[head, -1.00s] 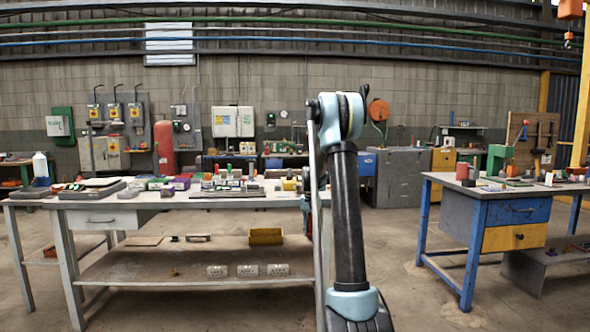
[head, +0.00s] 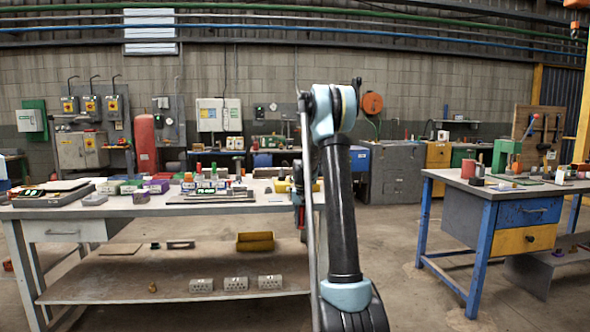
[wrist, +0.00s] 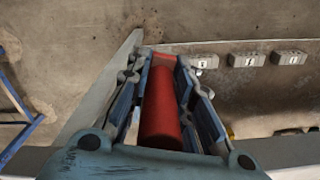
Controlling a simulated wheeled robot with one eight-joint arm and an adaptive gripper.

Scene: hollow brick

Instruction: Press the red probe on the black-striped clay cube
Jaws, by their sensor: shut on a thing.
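The red probe (wrist: 160,112), a red cylinder, lies lengthwise between the fingers of my gripper (wrist: 165,62) in the wrist view. My gripper is shut on it, and the far end of the probe shows between the fingertips. In the head view my arm hides most of the gripper, just off the right end of the grey workbench (head: 100,209). Several small coloured blocks stand on that bench in the head view. No black-striped clay cube can be picked out among them at this size.
The bench's lower shelf holds a yellow bin (head: 255,242) and several pale hollow bricks (head: 236,284); such bricks also show in the wrist view (wrist: 248,59). A second table with blue and yellow drawers (head: 522,240) stands at right. Open floor lies between the tables.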

